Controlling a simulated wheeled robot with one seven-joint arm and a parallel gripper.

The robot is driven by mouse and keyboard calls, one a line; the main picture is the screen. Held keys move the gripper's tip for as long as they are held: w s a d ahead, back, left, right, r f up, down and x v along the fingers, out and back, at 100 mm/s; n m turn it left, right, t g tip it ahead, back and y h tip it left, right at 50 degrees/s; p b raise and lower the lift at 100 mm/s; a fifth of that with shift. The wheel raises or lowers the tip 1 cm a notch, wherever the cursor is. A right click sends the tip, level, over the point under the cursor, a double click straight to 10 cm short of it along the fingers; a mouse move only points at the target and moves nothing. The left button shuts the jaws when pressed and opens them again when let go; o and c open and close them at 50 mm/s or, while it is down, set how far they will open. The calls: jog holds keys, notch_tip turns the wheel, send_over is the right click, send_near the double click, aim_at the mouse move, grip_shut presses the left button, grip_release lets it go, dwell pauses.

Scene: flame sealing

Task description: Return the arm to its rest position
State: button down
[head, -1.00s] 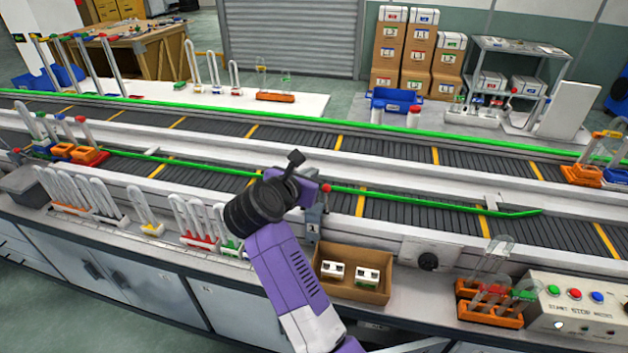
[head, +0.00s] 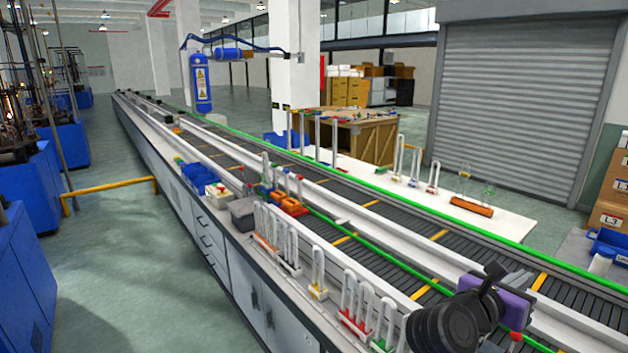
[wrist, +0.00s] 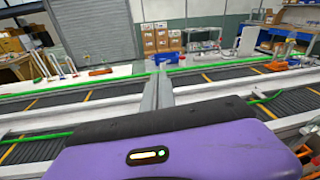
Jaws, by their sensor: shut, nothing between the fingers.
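My arm shows at the lower right of the head view, with a purple and black wrist. My gripper (head: 495,270) is at its far end, small and dark, above the conveyor (head: 385,235). In the wrist view, my gripper (wrist: 160,88) is a grey closed pair of fingers beyond the purple wrist housing. It is shut and holds nothing. It is clear of the glass tubes on the bench. The lower part of my arm is outside the head view.
White U-shaped tubes (head: 358,305) stand in coloured holders along the bench's near edge. Orange holders (head: 290,205) and a grey box (head: 243,213) are farther left. An orange tray (head: 472,206) lies on the white table behind the conveyor. Open floor (head: 140,260) lies at left.

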jog(key=s+a+r+n+t+h, duration=0.2)
jog(key=s+r+n+t+h, duration=0.15)
jog(key=s+r+n, duration=0.3)
jog(key=s+a+f+n+t+y+b, duration=0.15)
jog(key=s+a+n+t+y, duration=0.65)
jog(key=n, duration=1)
jog(key=s+a+f+n+g+y, duration=0.1)
jog(key=s+a+f+n+y, duration=0.2)
jog(key=s+f+n, duration=0.4)
jog(key=s+a+f+n+g+y+b, duration=0.1)
jog(key=s+a+f+n+y, duration=0.3)
jog(key=s+f+n, duration=0.4)
jog(key=s+a+f+n+g+y+b, duration=0.1)
jog(key=s+a+f+n+y, duration=0.3)
jog(key=s+f+n, duration=0.4)
jog(key=s+a+g, duration=0.1)
jog(key=s, duration=0.3)
jog(key=shift+s+a, duration=0.15)
jog(key=shift+a, duration=0.15)
jog(key=shift+f, duration=0.1)
